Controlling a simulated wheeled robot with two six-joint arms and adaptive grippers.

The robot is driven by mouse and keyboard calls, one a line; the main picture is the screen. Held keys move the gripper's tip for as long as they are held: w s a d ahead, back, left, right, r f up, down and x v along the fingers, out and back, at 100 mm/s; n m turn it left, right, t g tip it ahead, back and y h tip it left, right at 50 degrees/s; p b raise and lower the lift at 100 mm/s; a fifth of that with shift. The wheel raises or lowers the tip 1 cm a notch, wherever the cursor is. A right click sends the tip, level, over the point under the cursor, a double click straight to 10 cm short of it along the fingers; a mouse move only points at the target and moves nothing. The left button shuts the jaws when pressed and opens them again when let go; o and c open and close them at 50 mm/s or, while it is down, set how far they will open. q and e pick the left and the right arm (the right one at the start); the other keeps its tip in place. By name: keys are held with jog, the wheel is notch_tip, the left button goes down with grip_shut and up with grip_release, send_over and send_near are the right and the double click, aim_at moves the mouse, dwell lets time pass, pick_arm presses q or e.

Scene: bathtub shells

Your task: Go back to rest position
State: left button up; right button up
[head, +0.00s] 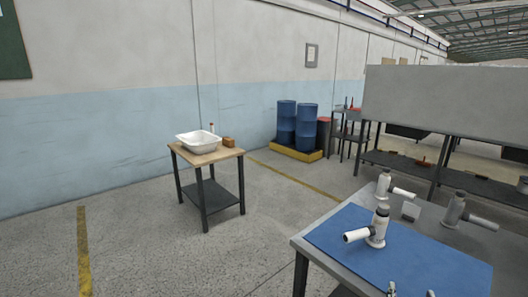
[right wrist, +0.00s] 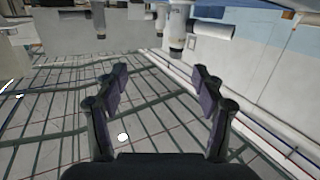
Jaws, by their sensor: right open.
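My right gripper (head: 411,292) shows only as two small fingertips at the bottom edge of the head view, in front of the blue mat. In the right wrist view the right gripper (right wrist: 160,82) has its two dark fingers wide apart, with nothing between them. My left gripper is not in view. A white tub shell (head: 198,141) sits on a small wooden-topped table (head: 222,156) left of centre in the head view, well away from the right gripper.
A metal table (head: 318,262) with a blue mat (head: 335,228) stands at right, holding white and grey cylindrical fittings (head: 379,222). Blue drums (head: 307,122) stand on a yellow pallet by the wall. Open floor (head: 150,250) lies at left.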

jog(key=s+f+g, duration=0.4)
jog(key=f+g, duration=0.1)
jog(key=f, duration=0.3)
jog(key=s+a+f+n+g+y, duration=0.55)
jog(key=s+a+f+g, duration=0.2)
jog(key=s+a, duration=0.4)
jog(key=s+d+f+p+x, duration=0.1)
jog(key=s+p+x, duration=0.1)
jog(key=x, duration=0.8)
jog(key=s+p+x, duration=0.2)
jog(key=s+x, duration=0.1)
jog(key=x, duration=0.7)
pick_arm(q)
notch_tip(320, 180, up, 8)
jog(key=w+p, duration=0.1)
jog(key=p, duration=0.3)
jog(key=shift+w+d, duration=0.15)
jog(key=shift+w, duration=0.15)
pick_arm(e)
jog(key=s+d+f, duration=0.1)
jog(key=s+f, duration=0.6)
jog(key=s, duration=0.2)
jog(key=s+f+m+g, duration=0.1)
jog(key=s+f, duration=0.6)
jog(key=s, duration=0.3)
jog(key=shift+s+d+f, duration=0.35)
